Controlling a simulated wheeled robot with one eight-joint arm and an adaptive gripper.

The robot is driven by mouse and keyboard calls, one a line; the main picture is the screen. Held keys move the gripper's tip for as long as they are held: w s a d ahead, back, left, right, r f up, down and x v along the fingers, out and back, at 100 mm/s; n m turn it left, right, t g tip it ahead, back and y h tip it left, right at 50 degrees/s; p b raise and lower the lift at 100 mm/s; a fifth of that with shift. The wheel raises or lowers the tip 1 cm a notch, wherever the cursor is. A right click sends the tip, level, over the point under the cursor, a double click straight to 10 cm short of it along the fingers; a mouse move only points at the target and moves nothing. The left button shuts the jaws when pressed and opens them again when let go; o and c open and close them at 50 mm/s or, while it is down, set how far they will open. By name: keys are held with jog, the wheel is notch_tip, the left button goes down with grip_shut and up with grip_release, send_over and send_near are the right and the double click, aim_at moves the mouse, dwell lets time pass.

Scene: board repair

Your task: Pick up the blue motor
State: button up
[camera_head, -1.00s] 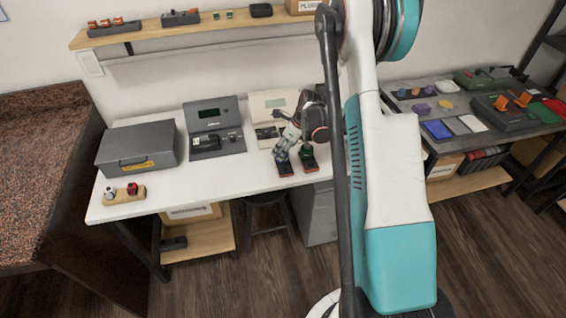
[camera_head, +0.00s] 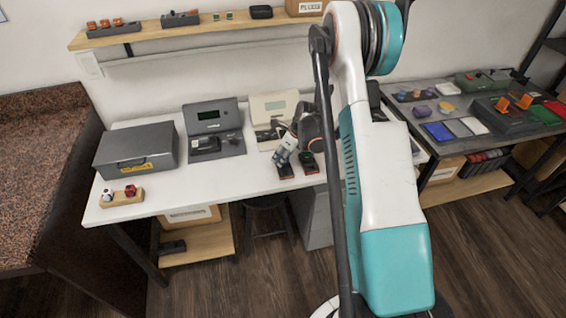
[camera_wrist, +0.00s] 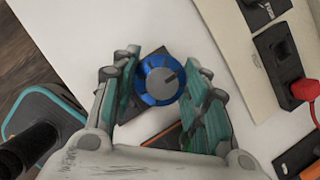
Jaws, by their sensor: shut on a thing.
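The blue motor (camera_wrist: 160,80) is a round blue piece with a grey face and a dark shaft, seen end-on in the wrist view. My gripper (camera_wrist: 164,92) has its green-padded fingers closed on either side of it. A dark block lies beneath the motor; I cannot tell whether the two touch. In the head view my gripper (camera_head: 283,157) is over the white table, just above the left of two dark stands with orange edges (camera_head: 285,171). The motor cannot be made out clearly there.
A second dark stand (camera_head: 308,168) holding a green piece is close on the right. Behind are a grey device (camera_head: 214,125) and a cream device (camera_head: 273,105). A grey box (camera_head: 136,150) and a small wooden holder (camera_head: 122,198) are to the left.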

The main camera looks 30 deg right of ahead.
jog(key=shift+r, duration=0.1)
notch_tip(320, 180, up, 20)
jog(key=p, duration=0.5)
